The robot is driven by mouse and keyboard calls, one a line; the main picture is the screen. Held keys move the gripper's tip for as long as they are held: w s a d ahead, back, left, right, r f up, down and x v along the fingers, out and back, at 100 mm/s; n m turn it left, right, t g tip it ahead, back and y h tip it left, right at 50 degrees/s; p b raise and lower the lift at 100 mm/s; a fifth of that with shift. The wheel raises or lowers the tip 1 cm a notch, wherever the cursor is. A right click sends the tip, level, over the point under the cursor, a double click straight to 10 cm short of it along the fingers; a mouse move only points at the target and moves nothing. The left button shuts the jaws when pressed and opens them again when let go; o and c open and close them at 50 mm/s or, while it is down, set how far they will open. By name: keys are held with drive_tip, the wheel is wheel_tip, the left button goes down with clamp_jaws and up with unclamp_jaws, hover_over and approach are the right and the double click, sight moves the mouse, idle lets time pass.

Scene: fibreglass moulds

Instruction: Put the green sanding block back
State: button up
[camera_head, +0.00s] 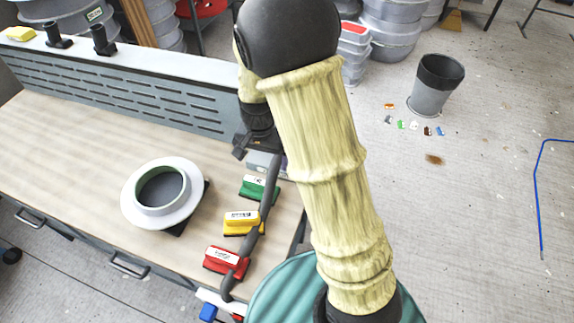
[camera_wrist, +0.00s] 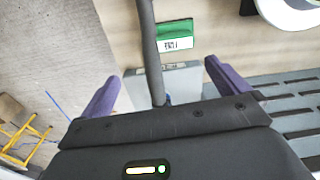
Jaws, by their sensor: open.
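The green sanding block (camera_head: 258,189) lies on the wooden workbench near its right end, in a row with a yellow block (camera_head: 242,222) and a red block (camera_head: 226,262). It also shows in the wrist view (camera_wrist: 174,30), with a white label. My gripper (camera_head: 258,147) is at the back of the bench, beyond the green block. In the wrist view its purple fingers (camera_wrist: 165,82) are spread wide, apart from the block, with nothing held. A flat grey box (camera_wrist: 185,82) lies below and between the fingers, partly hidden in the head view.
A dark hose (camera_head: 262,205) runs along the right side of the blocks and crosses between my fingers in the wrist view. A white ring mould (camera_head: 136,208) lies to the left. A slotted grey panel (camera_head: 130,90) backs the bench. The bench's left part is clear.

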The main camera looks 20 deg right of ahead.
drive_tip(key=s+d+r+n+t, duration=0.1)
drive_tip(key=s+d+r+n, duration=0.2)
drive_tip(key=s, duration=0.3)
drive_tip(key=s+d+r+n+t, duration=0.1)
drive_tip(key=s+d+r+n, duration=0.1)
drive_tip(key=s+d, duration=0.3)
drive_tip(key=shift+s+r+n, duration=0.4)
drive_tip(key=shift+s+r, duration=0.45)
